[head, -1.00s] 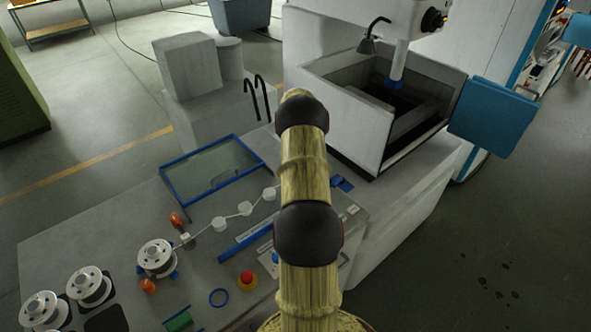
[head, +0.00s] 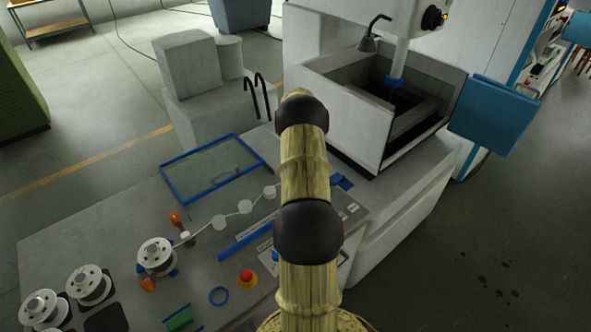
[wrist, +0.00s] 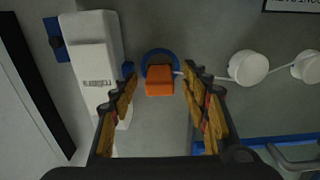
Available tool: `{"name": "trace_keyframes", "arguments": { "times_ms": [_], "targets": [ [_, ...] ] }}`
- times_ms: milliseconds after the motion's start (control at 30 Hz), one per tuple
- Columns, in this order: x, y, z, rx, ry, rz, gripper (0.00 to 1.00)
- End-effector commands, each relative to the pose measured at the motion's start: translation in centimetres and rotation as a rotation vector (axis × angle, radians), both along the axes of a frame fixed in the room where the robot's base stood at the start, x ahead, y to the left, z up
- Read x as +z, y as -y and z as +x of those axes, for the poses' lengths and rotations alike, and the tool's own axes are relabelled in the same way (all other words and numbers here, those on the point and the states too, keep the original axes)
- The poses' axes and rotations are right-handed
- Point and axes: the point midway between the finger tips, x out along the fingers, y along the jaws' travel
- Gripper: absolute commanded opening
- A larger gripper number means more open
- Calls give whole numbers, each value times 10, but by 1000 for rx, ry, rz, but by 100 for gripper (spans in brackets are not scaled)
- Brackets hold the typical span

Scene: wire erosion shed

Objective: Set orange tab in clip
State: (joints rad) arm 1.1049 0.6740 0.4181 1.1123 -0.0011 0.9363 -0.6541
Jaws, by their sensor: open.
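The orange tab (wrist: 160,80) shows in the wrist view as a small block against a round blue holder (wrist: 152,57). A thin pale line runs from it to the right. My gripper (wrist: 160,87) is open, with one finger on each side of the tab and a gap on both sides. In the head view my arm hides the gripper and this tab. A white lettered block (wrist: 97,65) lies left of the tab, with blue pieces at its sides. I cannot tell which blue piece is the clip.
White round guides (wrist: 248,67) carry the line; they also show in the head view (head: 245,207). A wire spool (head: 156,256), a red button (head: 247,277) and a blue-framed panel (head: 212,168) are on the bench. The machine tank (head: 345,115) stands behind.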

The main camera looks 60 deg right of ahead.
Motion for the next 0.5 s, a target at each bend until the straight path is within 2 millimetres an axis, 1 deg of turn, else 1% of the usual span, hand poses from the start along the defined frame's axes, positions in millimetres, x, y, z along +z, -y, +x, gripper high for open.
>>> {"name": "trace_keyframes", "arguments": {
  "times_ms": [167,267,367,500],
  "targets": [
    [0,0,0,0,0,0,46],
    [6,0,0,0,0,-1,46],
    [19,1,0,0,0,-1,46],
    [47,1,1,0,2,-3,46]
  ]
}}
